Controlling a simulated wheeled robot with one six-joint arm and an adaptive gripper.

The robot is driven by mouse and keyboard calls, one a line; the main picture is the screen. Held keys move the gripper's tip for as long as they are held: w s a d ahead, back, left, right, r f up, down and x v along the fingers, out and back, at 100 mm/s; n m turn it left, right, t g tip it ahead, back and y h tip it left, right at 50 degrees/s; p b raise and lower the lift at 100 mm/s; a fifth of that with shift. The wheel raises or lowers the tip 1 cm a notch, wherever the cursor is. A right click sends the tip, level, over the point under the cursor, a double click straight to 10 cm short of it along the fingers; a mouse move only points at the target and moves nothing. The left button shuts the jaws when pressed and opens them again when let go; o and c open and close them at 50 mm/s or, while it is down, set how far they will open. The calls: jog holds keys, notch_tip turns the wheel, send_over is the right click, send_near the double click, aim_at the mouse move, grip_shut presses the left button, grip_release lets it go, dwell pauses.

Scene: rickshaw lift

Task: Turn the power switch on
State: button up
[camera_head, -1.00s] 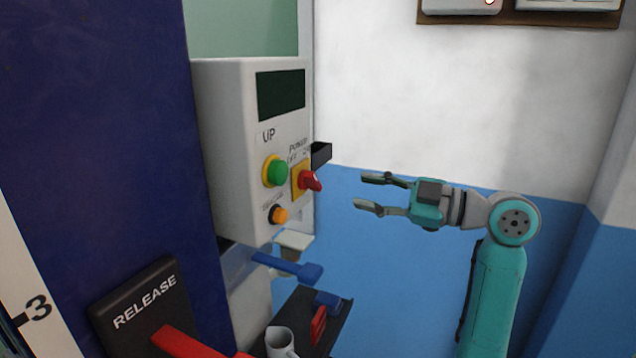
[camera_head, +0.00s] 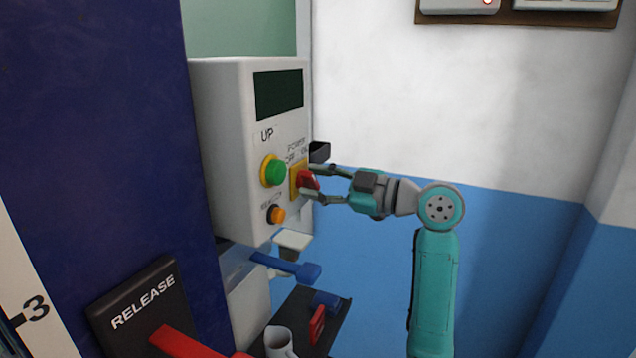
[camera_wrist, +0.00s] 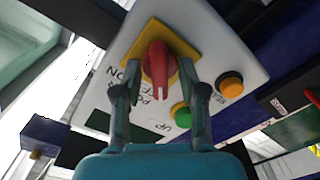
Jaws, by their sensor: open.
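The power switch (camera_head: 307,182) is a red rotary knob on a yellow plate, on the front of a white control box (camera_head: 227,150). In the wrist view the red knob (camera_wrist: 158,64) sits between my two fingertips, with its handle pointing toward me. My gripper (camera_head: 318,184) is open, with one finger above and one below the knob in the head view. In the wrist view my gripper (camera_wrist: 160,78) has a finger on each side of the knob. I cannot tell whether either finger touches it.
A green button (camera_head: 276,172) and an orange button (camera_head: 277,214) sit left of the switch. A small black box (camera_head: 320,152) juts out beside it. Free room lies to the right.

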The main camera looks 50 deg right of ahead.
grip_shut()
jog(key=shift+m, duration=0.3)
jog(key=m, duration=1.1)
jog(key=shift+m, duration=2.1)
